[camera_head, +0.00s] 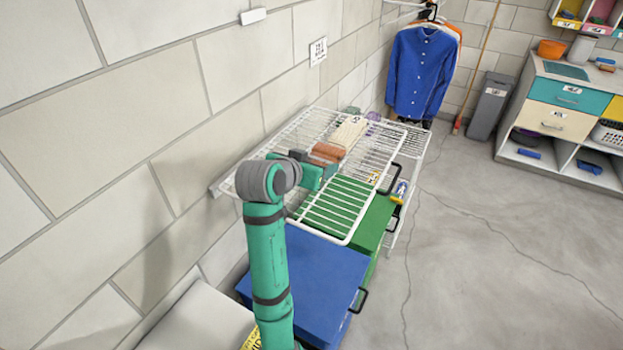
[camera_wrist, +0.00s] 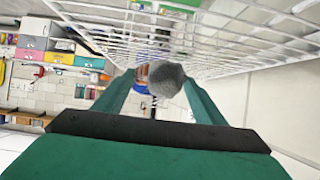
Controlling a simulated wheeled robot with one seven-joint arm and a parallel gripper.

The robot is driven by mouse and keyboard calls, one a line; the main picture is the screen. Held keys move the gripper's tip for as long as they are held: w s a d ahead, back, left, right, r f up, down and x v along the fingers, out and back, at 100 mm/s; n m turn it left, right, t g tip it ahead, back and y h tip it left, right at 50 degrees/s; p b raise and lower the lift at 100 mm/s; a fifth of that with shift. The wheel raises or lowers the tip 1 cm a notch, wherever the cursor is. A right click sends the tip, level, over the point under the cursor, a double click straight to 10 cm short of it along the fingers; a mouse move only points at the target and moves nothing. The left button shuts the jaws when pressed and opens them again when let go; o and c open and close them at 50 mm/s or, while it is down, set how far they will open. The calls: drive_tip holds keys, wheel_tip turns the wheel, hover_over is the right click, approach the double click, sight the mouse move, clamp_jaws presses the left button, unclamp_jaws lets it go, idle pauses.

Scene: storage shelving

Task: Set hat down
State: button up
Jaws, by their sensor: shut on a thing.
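A grey rounded hat (camera_wrist: 166,80) with a knit-like texture sits between the fingertips of my gripper (camera_wrist: 160,84) in the wrist view. The green fingers are shut on it from both sides. In the head view my gripper (camera_head: 322,172) is over the white wire shelf (camera_head: 345,226), near its middle. In that view I cannot clearly tell the hat from the dark gripper parts. The wire shelf also runs across the top of the wrist view (camera_wrist: 235,45). I cannot tell how far the hat is from the wires.
A brown-orange rolled item (camera_head: 328,152) and a cream folded item (camera_head: 350,131) lie on the shelf beyond my gripper. Green (camera_head: 373,226) and blue boxes (camera_head: 325,275) stand below. The block wall (camera_head: 160,120) closes the left side. Open floor (camera_head: 490,250) lies to the right.

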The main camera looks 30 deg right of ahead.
drive_tip(key=shift+a+f, duration=0.35)
drive_tip(key=shift+s+a+f, duration=0.1)
drive_tip(key=shift+a+f, duration=0.05)
drive_tip(key=shift+f, duration=0.8)
drive_tip(key=shift+a+f, duration=0.15)
drive_tip(key=shift+f, duration=0.8)
drive_tip(key=shift+f, duration=0.1)
drive_tip(key=o, duration=1.1)
drive_tip(key=v, duration=1.2)
